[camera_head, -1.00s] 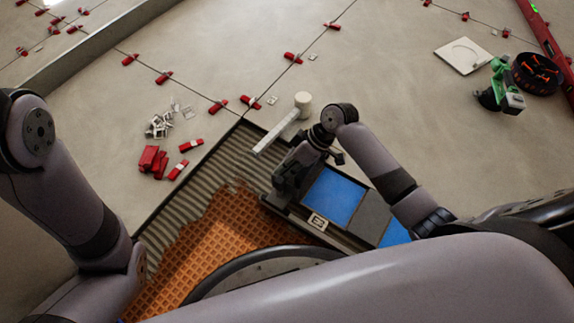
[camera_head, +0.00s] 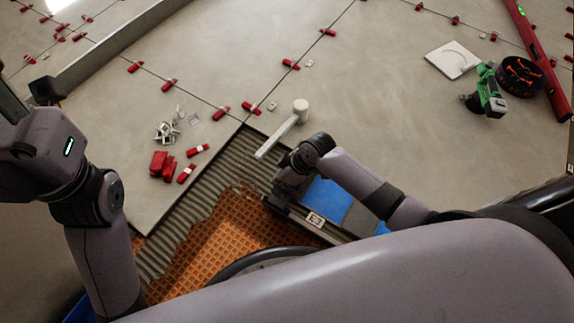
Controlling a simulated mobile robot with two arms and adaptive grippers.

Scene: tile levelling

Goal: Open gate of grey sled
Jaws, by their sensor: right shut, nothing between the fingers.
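The grey sled (camera_head: 329,230) lies at the front centre, a dark frame with blue panels (camera_head: 327,199) and a small white label (camera_head: 315,219). My right gripper (camera_head: 284,190) is shut and empty, pointing down over the sled's left end. It and my right arm cover that end, so the gate cannot be made out, nor whether the gripper touches it. My left arm is raised at the left edge. A dark part at its end (camera_head: 46,91) may be the left gripper, but its fingers cannot be made out.
A white-headed mallet (camera_head: 300,107) lies just beyond the sled. Ridged mortar (camera_head: 195,195) and an orange mat (camera_head: 235,222) lie left of it. Red wedges (camera_head: 160,162) and white clips (camera_head: 165,131) sit on the tiles. A green tool (camera_head: 487,92) stands at the right.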

